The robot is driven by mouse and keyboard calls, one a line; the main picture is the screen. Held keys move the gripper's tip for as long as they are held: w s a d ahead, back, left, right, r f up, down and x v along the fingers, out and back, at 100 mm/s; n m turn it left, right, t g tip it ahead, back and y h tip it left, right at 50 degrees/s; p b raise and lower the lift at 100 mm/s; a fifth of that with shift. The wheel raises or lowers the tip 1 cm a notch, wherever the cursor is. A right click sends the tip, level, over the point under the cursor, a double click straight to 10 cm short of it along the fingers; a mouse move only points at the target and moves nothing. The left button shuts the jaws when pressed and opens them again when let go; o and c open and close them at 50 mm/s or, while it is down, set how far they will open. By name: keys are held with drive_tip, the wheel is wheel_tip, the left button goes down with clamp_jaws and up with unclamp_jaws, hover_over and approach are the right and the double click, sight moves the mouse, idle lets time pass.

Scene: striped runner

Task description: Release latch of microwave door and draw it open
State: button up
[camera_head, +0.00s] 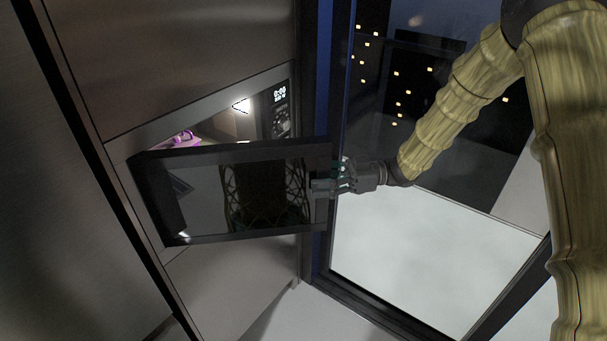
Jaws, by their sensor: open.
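The microwave (279,122) is built into the metal cabinet wall, with a lit clock on its control panel. Its dark-framed door (235,238) stands swung out from the front, hinged at the left, with its free edge to the right. The glass reflects a patterned shape. Part of the lit interior shows above the door, with a purple item (183,138) inside. My gripper (320,187) is open at the door's free right edge. I cannot tell whether its fingers touch the door. The latch and any handle are not clearly visible.
Metal cabinet panels (190,60) surround the microwave, and a large panel fills the left side. A dark-framed window (430,250) stands at the right, behind my arm. A pale surface (285,318) lies below.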

drive_tip(key=shift+s+a, duration=0.15)
drive_tip(key=shift+a, duration=0.85)
